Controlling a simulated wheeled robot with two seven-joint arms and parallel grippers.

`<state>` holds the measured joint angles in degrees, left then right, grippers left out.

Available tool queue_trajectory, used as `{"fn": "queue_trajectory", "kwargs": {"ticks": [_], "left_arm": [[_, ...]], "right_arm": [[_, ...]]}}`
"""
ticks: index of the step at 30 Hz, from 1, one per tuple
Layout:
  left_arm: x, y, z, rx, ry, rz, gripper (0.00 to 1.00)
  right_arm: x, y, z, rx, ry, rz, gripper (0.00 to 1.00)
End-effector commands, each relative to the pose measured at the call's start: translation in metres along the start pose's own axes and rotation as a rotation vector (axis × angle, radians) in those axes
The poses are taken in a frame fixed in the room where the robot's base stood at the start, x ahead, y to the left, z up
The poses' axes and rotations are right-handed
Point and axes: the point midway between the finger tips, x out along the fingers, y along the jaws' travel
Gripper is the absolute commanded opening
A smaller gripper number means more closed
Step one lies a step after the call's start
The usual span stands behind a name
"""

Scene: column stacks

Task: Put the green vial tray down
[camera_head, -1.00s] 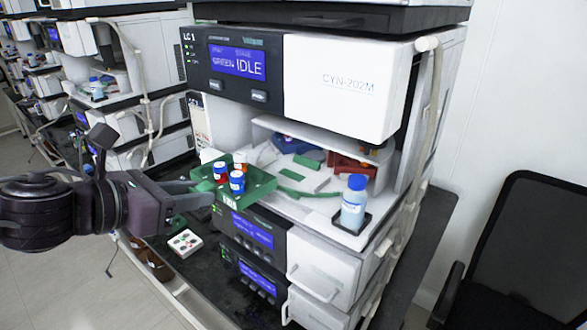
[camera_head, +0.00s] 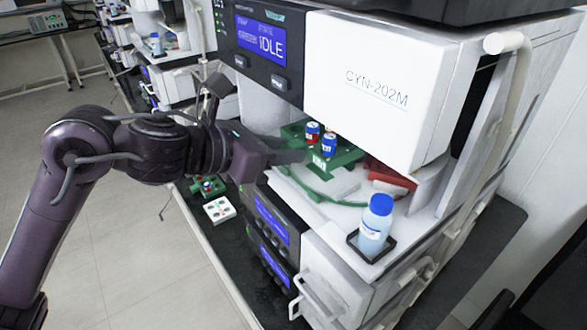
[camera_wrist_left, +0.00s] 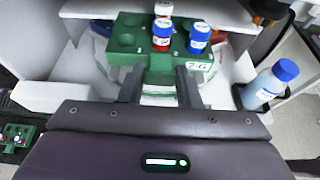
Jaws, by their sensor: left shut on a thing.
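The green vial tray (camera_head: 345,157) is in the open bay of the analyser, above the white round deck (camera_head: 338,184). My left gripper (camera_head: 302,156) reaches in from the left and is shut on the tray's near edge. In the left wrist view the tray (camera_wrist_left: 126,57) lies straight ahead of the fingers (camera_wrist_left: 158,76), roughly level. It carries two blue-capped vials (camera_wrist_left: 200,37) and a white-capped one (camera_wrist_left: 163,9); other wells are empty. Whether the tray touches the deck is hidden. My right gripper is not in view.
A red tray (camera_head: 391,180) sits on the deck to the right. A blue-capped bottle (camera_head: 376,224) stands in a black holder at the front right corner. The white upper housing (camera_head: 372,84) overhangs the bay. A small green rack (camera_head: 205,188) and a white block (camera_head: 219,209) lie on the lower bench.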

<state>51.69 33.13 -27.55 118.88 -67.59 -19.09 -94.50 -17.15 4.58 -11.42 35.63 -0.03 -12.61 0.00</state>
Motion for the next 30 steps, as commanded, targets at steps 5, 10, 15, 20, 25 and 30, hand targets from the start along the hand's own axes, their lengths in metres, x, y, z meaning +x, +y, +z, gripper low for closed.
{"fn": "queue_trajectory", "kwargs": {"ticks": [5, 10, 15, 20, 25, 30], "left_arm": [[0.006, 0.0, -0.015, -0.002, -0.002, 0.001, 0.07], [0.013, -0.001, -0.033, -0.004, 0.001, -0.001, 0.07], [0.02, 0.0, -0.049, -0.003, -0.001, 0.001, 0.07], [0.021, 0.0, -0.051, 0.002, -0.003, 0.002, 0.07], [0.022, 0.0, -0.052, 0.001, -0.003, 0.002, 0.07], [0.022, 0.0, -0.054, 0.001, -0.001, 0.001, 0.39]], "right_arm": [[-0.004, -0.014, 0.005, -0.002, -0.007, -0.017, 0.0], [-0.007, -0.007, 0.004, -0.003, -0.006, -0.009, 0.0], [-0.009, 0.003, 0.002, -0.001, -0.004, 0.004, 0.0], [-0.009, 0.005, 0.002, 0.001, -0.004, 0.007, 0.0], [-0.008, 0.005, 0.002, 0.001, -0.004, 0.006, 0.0], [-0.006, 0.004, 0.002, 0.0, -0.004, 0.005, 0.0]]}}
